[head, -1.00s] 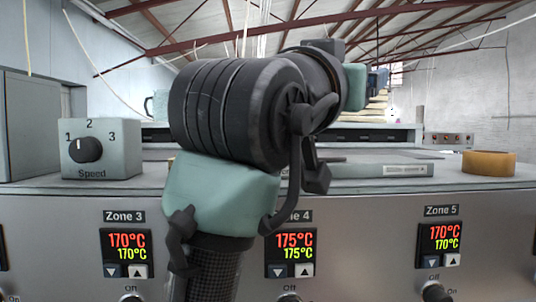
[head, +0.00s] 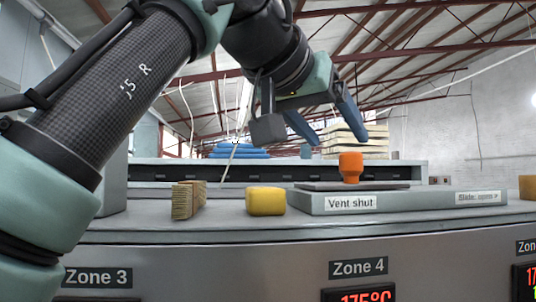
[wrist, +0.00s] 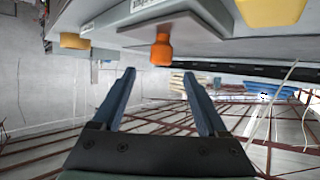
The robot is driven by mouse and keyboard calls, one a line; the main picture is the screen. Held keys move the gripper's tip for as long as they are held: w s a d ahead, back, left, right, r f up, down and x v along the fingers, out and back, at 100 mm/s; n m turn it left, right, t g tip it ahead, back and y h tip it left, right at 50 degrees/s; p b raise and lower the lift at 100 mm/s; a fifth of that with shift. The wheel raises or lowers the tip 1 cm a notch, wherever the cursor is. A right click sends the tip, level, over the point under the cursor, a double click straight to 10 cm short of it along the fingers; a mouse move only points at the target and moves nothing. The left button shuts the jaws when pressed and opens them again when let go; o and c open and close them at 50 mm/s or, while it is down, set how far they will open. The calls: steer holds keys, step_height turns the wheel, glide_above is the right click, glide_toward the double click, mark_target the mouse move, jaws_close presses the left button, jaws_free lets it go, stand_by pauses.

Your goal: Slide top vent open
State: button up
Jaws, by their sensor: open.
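The top vent is a grey flat housing (head: 400,202) on the machine top, with a label reading "Vent shut" at its left front and a small slide label at its right. A dark sliding plate (head: 325,187) lies on it, and an orange knob (head: 350,167) stands upright on the plate. The knob also shows in the wrist view (wrist: 161,50), where the picture is upside down. My gripper (head: 338,140) is open and empty, with blue fingers above and near the knob, not touching it. In the wrist view my gripper (wrist: 160,78) has the knob just beyond and between its fingertips.
A yellow block (head: 265,201) and a bristle brush (head: 188,200) stand left of the vent on the machine top. A tape roll (head: 527,187) sits at the far right. A slotted grey bar (head: 270,172) runs behind. Cream stacks (head: 355,140) and blue stacks (head: 240,151) stand farther back.

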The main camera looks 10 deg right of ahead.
mark_target(350, 154)
steer(key=p+x, duration=0.2)
steer(key=x, duration=0.5)
steer(key=shift+w+d+p, duration=0.25)
steer(key=shift+p, duration=0.05)
steer(key=shift+w+d+f, duration=0.25)
steer(key=shift+w+f, duration=0.1)
steer(key=shift+w, duration=0.05)
jaws_close()
steer(key=shift+r, duration=0.1)
stand_by(0.6)
